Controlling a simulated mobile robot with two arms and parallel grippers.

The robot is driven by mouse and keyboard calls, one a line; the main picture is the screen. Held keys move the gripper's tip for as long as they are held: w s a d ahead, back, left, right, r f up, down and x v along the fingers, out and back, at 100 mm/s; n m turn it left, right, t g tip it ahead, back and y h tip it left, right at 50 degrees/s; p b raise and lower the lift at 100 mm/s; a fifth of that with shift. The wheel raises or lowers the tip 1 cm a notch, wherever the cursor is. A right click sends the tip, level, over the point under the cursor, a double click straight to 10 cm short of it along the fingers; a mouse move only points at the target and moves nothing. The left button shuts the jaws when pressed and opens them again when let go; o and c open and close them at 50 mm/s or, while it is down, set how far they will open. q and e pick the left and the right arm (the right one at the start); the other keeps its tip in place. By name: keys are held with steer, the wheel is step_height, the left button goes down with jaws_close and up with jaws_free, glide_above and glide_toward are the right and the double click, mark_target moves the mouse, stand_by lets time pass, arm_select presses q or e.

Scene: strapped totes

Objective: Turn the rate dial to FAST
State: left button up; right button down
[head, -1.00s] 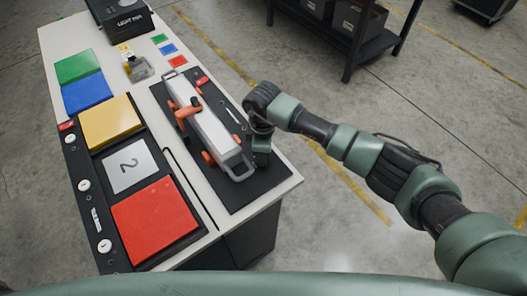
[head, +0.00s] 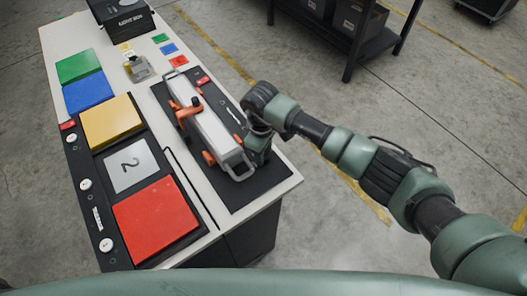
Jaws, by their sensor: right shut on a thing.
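A long grey-white device (head: 212,125) with orange clamps and a grey end handle lies on a black panel (head: 262,182) on the right part of the table. My right gripper (head: 257,158) points down at the panel's right edge, beside the device's near end. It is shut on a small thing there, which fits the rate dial. The dial itself, its pointer and its markings are hidden by the gripper. A pale strip label (head: 233,117) shows on the panel just beyond the gripper, too small to read. My left gripper is not in view.
Green and blue plates, small colour cards and a black box (head: 122,20) stand farther back.

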steer(key=shift+w+r, duration=0.15)
steer(key=c, duration=1)
jaws_free()
steer(key=r, duration=0.2)
steer(key=r+b, duration=0.1)
steer(key=r, duration=0.4)
steer(key=shift+s+a+r, duration=0.15)
steer(key=shift+s+r, duration=0.15)
steer(key=shift+r, duration=0.05)
